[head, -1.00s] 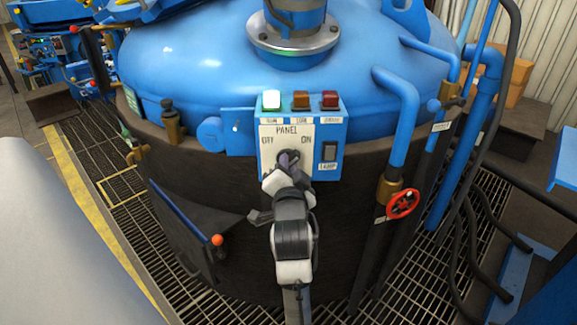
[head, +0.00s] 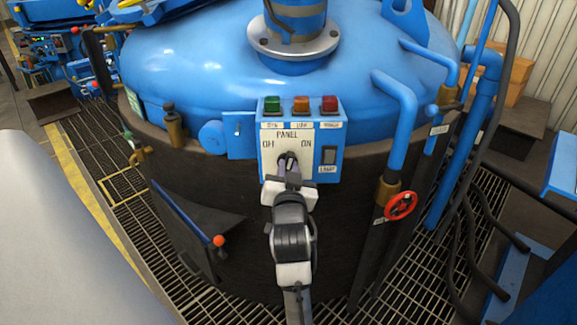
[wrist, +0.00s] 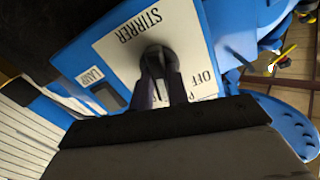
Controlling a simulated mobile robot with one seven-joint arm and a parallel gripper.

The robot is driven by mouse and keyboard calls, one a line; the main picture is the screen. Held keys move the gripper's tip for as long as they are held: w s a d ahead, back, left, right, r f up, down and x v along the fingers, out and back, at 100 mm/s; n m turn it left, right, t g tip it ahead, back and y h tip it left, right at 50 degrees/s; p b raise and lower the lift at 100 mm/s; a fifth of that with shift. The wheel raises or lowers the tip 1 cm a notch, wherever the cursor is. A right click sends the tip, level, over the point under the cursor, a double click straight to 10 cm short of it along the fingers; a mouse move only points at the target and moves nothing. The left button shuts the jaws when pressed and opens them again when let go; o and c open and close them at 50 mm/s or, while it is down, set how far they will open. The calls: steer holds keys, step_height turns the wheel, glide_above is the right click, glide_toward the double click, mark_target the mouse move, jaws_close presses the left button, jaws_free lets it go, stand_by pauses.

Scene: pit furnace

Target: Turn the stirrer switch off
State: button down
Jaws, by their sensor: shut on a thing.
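The stirrer switch is a dark round rotary knob (head: 288,156) on the white face of a blue control box (head: 265,166), with OFF marked at upper left and ON at upper right. In the wrist view the knob (wrist: 157,54) sits beside the word STIRRER, with OFF at right. My gripper (head: 289,165) is shut on the knob, its two fingers (wrist: 161,80) on either side of it. The fingers partly hide the knob, so its exact pointing is hard to read. The green lamp (head: 271,104) above is dark.
Beside the green lamp are an orange lamp (head: 301,104) and a red lamp (head: 330,104). Blue pipes (head: 402,115) and a red valve wheel (head: 401,205) stand to the right. An orange-tipped lever (head: 218,241) is lower left.

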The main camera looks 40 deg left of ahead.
steer(key=n+p, duration=0.1)
steer(key=n, duration=0.5)
steer(key=shift+r, duration=0.15)
steer(key=n+p, duration=0.1)
steer(key=n, duration=0.4)
steer(key=shift+a+n, duration=0.15)
steer(key=shift+n, duration=0.25)
steer(key=c, duration=1.4)
jaws_free()
steer(key=shift+o, duration=0.2)
steer(key=shift+s+f, duration=0.2)
